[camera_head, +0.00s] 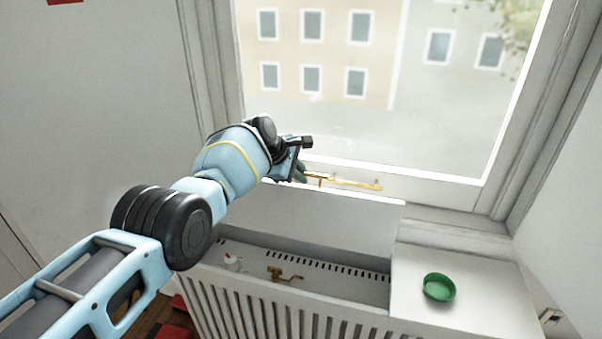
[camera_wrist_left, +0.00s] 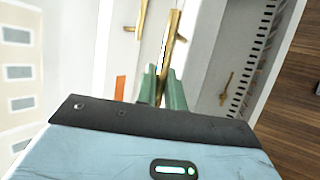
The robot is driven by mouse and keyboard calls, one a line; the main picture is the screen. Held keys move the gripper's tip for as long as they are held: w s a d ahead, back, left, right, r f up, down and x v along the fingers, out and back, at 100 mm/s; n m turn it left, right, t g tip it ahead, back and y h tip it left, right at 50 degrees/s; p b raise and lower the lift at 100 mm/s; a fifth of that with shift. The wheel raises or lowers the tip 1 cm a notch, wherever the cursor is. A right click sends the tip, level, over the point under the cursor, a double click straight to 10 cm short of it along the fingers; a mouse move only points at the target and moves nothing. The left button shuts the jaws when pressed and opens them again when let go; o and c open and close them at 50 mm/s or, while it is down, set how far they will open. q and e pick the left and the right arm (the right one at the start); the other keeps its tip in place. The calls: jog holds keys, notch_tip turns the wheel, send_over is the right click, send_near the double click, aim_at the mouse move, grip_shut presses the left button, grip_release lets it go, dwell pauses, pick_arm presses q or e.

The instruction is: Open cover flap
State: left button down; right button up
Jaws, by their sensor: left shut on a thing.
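The cover flap (camera_head: 335,222) is a white panel on top of the radiator cover. It stands raised and tilted back towards the window, with the radiator compartment uncovered below it. My left gripper (camera_head: 301,172) is at the flap's upper edge, near its left end. In the left wrist view, the green fingers (camera_wrist_left: 161,88) are closed at the edge of the flap (camera_wrist_left: 208,45), with a gold-brown strip running up between them. The exact contact is partly hidden. My right gripper is not in view.
A brass window stay (camera_head: 350,183) lies just behind the flap. A brass valve (camera_head: 285,275) sits inside the compartment. A green bowl (camera_head: 438,287) stands on the fixed white top at right. The window frame (camera_head: 505,150) bounds the space behind.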

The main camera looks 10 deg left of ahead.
pick_arm(q)
jog(key=shift+f, duration=0.1)
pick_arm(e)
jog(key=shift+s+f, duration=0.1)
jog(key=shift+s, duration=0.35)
pick_arm(q)
jog(key=c, duration=1.5)
grip_release()
jog(key=shift+s, duration=0.1)
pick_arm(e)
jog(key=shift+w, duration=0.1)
